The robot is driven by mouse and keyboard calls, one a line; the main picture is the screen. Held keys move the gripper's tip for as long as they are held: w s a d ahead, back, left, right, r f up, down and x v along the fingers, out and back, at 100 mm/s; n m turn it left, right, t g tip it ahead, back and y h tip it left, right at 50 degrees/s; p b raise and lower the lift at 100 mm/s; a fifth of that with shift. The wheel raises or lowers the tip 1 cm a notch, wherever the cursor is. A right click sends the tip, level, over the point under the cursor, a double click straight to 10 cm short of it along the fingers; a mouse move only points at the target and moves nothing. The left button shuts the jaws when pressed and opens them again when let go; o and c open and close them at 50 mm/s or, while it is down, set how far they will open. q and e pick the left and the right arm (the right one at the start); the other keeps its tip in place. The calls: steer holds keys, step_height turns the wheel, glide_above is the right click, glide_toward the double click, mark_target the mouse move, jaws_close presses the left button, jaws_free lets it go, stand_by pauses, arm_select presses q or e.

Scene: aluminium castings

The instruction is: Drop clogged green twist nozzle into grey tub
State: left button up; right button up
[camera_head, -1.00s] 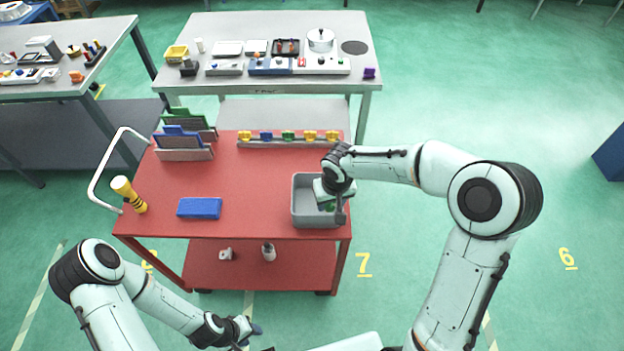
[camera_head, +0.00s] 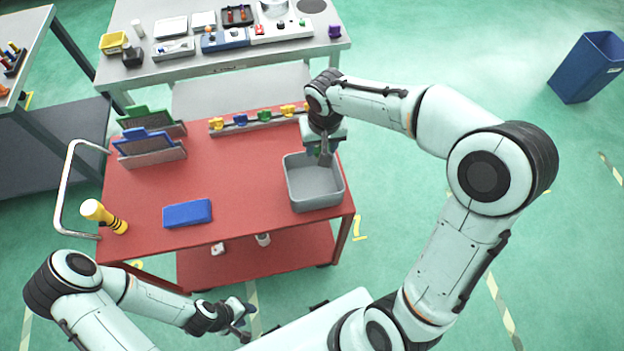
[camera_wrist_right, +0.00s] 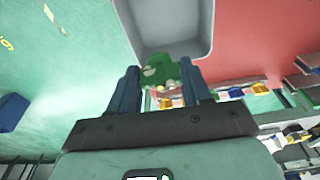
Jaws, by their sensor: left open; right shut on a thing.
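The green twist nozzle (camera_wrist_right: 160,70) is between the blue fingers of my right gripper (camera_wrist_right: 160,88), which is shut on it. In the head view, my right gripper (camera_head: 322,150) is at the back edge of the grey tub (camera_head: 316,203), and only a bit of green shows there. The tub stands at the right end of the red cart top and its visible inside looks empty. The tub also shows ahead of the fingers in the wrist view (camera_wrist_right: 170,30). My left gripper (camera_head: 245,322) is open, low in front of the cart, holding nothing visible.
On the red cart (camera_head: 240,180), a rail (camera_head: 255,122) at the back holds yellow, blue and green pieces. A grey bench (camera_head: 150,85) is behind. A blue bin (camera_head: 587,68) stands far right.

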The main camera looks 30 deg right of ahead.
steer(key=f, duration=0.1)
steer(key=f+b, duration=0.1)
steer(key=f, duration=0.1)
steer(key=shift+s+f, duration=0.25)
steer(key=shift+w+f+b, duration=0.1)
steer(key=shift+f+b, duration=0.25)
arm_select(q)
steer(key=s+f, duration=0.2)
steer(key=shift+s+f, duration=0.2)
steer(key=shift+f, duration=0.2)
arm_select(e)
steer(key=o, duration=1.1)
arm_select(q)
steer(key=shift+w+r+p, duration=0.6)
steer(key=shift+r, duration=0.15)
arm_select(e)
step_height(320, 180, up, 13)
steer(key=s, duration=0.1)
steer(key=shift+s+a+r, duration=0.15)
steer(key=shift+s+a, duration=0.15)
steer(key=shift+s, duration=0.1)
arm_select(q)
steer(key=shift+s, duration=0.1)
